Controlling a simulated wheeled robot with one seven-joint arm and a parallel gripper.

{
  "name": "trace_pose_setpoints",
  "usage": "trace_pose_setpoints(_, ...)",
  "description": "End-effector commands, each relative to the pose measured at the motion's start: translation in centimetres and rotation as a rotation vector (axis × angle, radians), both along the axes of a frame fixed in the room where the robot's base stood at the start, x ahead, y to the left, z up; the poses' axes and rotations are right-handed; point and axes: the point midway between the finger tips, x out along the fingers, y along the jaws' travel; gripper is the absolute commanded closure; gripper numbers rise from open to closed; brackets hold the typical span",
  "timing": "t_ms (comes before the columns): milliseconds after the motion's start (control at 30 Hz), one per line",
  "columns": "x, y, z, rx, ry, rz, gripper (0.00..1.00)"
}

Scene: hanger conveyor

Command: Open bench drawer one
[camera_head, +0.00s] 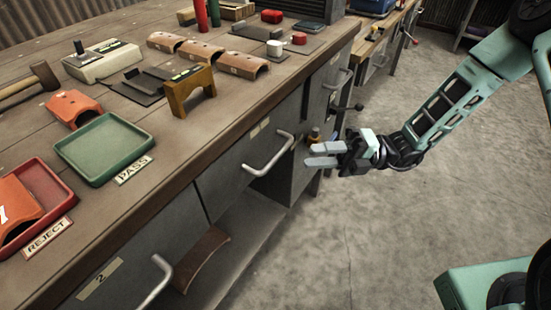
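The bench (150,200) has grey drawer fronts along its side. A drawer front (240,165) in the middle has a pale bar handle (268,158) and a small label too small to read; it looks closed. Another drawer front (140,255) nearer to me has a tag reading 2 and its own handle (157,283). My gripper (322,155) is to the right of the middle handle, apart from it. Its two grey fingers point left with a gap between them, and nothing is held.
A brown curved piece (200,258) is below the drawers. The concrete floor on the right is clear.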

Motion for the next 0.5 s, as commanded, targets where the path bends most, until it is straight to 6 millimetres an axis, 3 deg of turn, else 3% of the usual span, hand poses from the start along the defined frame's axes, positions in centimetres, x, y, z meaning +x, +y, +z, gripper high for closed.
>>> trace_pose_setpoints(300,-1.0,6.4,0.9,0.000,-0.001,0.005,0.68)
trace_pose_setpoints(500,-1.3,8.8,1.2,0.000,-0.002,0.003,0.68)
